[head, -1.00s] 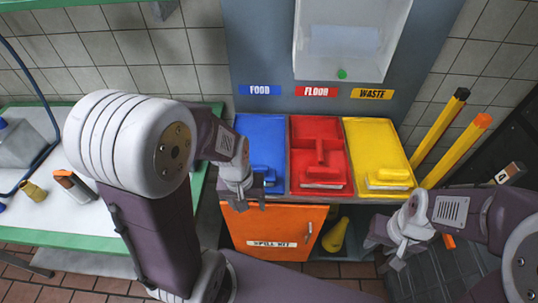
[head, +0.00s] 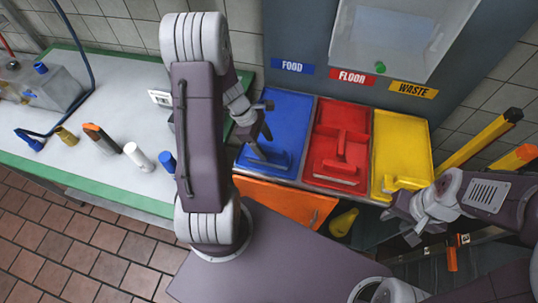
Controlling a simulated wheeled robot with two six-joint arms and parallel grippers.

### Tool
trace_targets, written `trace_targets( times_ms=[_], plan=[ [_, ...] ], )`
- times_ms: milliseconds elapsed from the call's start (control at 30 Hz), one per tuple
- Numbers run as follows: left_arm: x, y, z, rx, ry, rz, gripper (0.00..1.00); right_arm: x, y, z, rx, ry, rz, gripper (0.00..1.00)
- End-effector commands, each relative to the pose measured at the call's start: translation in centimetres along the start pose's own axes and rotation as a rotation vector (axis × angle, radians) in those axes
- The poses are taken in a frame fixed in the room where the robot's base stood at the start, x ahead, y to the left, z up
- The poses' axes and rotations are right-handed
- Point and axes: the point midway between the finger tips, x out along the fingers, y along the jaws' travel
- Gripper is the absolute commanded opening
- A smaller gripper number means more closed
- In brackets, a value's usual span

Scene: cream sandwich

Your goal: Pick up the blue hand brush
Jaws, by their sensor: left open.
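The blue hand brush (head: 270,159) lies on the blue tray (head: 290,112) under the FOOD label, near the tray's front edge. My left gripper (head: 266,121) is open and empty, over the left part of the blue tray, just behind and above the brush. I see no contact between them. My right gripper (head: 408,234) is low at the right, in front of the yellow tray; how far its fingers are apart does not show clearly.
A red tray (head: 325,118) with a red brush (head: 342,167) and a yellow tray (head: 402,130) with a yellow brush (head: 404,186) stand to the right.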

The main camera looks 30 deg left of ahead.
Motion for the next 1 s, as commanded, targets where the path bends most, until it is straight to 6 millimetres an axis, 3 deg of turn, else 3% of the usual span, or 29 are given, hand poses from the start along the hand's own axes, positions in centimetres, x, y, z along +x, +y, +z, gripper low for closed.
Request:
trace_targets(
  times_ms=[200, 500, 733, 767, 933, 1000],
  plan=[
    [1.3, 0.0, 0.0, 0.003, 0.001, -0.001, 0.6, 0.2, 0.0, 0.0, 0.0, 0.0, 0.0, 0.36],
    [6.0, 0.0, 0.1, 0.004, 0.001, -0.002, 0.6, 1.1, 0.0, 0.1, 0.0, 0.0, 0.0, 0.36],
    [6.1, 0.1, 0.2, 0.005, 0.003, 0.0, 0.6, 1.0, 0.0, 0.1, 0.0, 0.0, 0.0, 0.36],
    [6.1, 0.1, 0.2, 0.005, 0.003, 0.0, 0.54, 1.0, 0.0, 0.1, 0.0, 0.0, 0.0, 0.36],
    [6.1, 0.1, 0.2, 0.005, 0.002, 0.0, 0.07, 1.0, 0.0, 0.1, 0.0, 0.0, 0.0, 0.36],
    [6.1, 0.1, 0.2, 0.005, 0.002, 0.0, 0.02, 1.0, 0.0, 0.1, 0.0, 0.0, 0.0, 0.36]
  ],
)
